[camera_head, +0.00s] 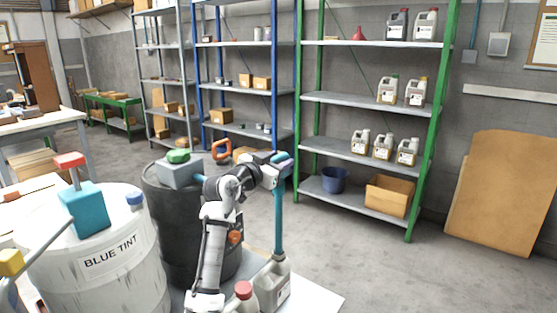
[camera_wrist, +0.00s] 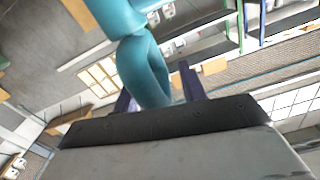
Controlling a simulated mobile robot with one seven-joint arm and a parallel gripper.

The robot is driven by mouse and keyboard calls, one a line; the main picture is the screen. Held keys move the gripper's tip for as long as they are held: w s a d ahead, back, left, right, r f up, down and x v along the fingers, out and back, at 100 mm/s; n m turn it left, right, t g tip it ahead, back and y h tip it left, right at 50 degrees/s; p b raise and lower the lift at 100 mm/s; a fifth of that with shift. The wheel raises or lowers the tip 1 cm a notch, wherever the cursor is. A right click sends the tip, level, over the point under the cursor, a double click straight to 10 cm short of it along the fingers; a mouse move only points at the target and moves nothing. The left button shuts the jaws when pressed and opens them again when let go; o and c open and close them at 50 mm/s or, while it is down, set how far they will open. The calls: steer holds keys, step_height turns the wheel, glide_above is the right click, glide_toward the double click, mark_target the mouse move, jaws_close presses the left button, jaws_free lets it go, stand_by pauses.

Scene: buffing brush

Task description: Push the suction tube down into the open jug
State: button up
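The suction tube (camera_head: 279,215) is a teal pipe standing upright at the right of the black drum. Its lower end meets the mouth of the open jug (camera_head: 273,287), a grey-beige container at the bottom of the head view. I cannot tell how far inside it reaches. My gripper (camera_head: 279,163) is at the tube's upper end, high above the jug. In the wrist view, teal tubing (camera_wrist: 150,72) runs down between my two dark purple fingers (camera_wrist: 158,90). The fingers are apart, with a small gap showing on the right side.
A grey pump head (camera_head: 180,174) with a green knob sits on the black drum (camera_head: 165,215). A white drum labelled BLUE TINT (camera_head: 110,265) stands at left. A red-capped jug (camera_head: 243,297) is beside the open jug. The floor (camera_head: 350,250) at right is clear before green shelving.

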steer(key=shift+r, duration=0.15)
steer(key=shift+s, duration=0.1)
steer(key=b+v, duration=0.2)
steer(key=v, duration=1.1)
steer(key=shift+s+a, duration=0.2)
steer(key=shift+s, duration=0.1)
